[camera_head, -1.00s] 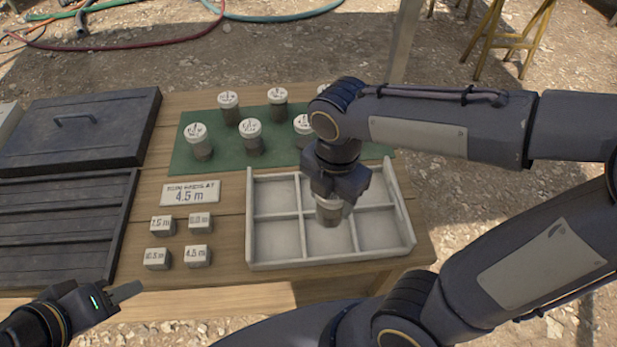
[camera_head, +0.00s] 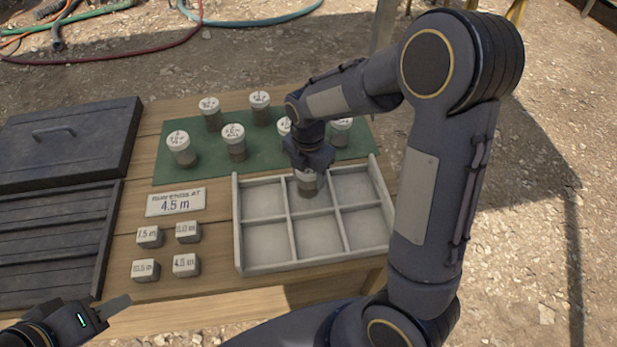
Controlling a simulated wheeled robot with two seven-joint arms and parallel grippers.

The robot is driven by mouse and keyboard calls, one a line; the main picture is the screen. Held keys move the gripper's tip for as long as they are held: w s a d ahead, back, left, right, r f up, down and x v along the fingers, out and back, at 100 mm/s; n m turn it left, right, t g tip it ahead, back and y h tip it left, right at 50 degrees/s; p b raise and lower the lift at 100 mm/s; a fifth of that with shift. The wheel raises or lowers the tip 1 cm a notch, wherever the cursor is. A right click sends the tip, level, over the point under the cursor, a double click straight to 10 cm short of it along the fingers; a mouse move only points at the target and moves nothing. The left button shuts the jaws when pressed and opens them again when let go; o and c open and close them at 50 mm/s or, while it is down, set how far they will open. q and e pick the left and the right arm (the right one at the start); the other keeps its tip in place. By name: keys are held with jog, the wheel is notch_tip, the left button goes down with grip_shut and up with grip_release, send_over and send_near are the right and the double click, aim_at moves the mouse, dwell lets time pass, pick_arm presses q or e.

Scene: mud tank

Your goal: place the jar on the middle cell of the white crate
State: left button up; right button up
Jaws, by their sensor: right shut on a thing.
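My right gripper (camera_head: 308,165) points down over the pale white crate (camera_head: 238,222) and is shut on a jar (camera_head: 307,186) with a pale lid and brown contents. The jar is upright over the far row's middle cell; I cannot tell whether it touches the crate floor. The gripper hides part of its lid. The crate has two rows of three cells, and the other cells look empty. My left gripper (camera_head: 116,306) is at the lower left, empty and away from the crate; its finger opening is not clear.
Several lidded jars, one of them here (camera_head: 181,149), stand on a green mat (camera_head: 165,175) behind the crate. A sign (camera_head: 175,201) reading 4.5 m and several small labelled blocks (camera_head: 186,265) lie left of it. A dark lidded case (camera_head: 60,145) fills the table's left side.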

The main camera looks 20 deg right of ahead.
jog(key=shift+f, duration=1)
jog(key=shift+f, duration=0.15)
jog(key=o, duration=1.3)
jog(key=shift+s, duration=0.1)
jog(key=shift+o, duration=0.2)
